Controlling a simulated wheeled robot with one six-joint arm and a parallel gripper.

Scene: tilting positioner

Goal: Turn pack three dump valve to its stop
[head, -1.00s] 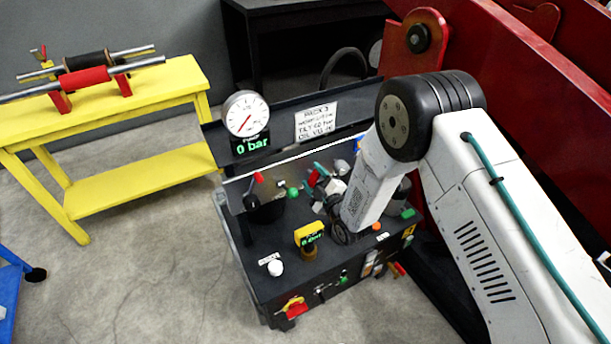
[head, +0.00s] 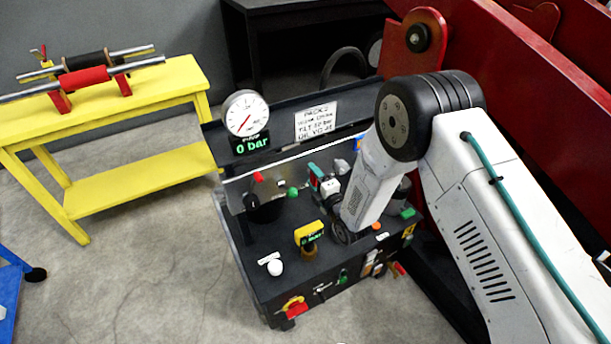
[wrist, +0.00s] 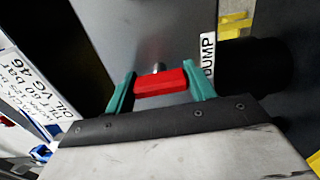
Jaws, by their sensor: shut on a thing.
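The red dump valve handle (wrist: 161,82) shows in the wrist view as a short red bar, in front of a grey metal plate. A label reading DUMP (wrist: 208,55) is beside it. My gripper (wrist: 160,80) is shut on the handle, with one teal finger at each end. In the head view my gripper (head: 319,178) is over the back of the dark power pack (head: 262,283), partly hidden by my wrist. The round gauge (head: 245,114) stands above a green readout (head: 252,144) of 0 bar.
A white sign (head: 316,120) headed PACK 3 is on the back panel. A red machine frame (head: 535,110) is close on the right.

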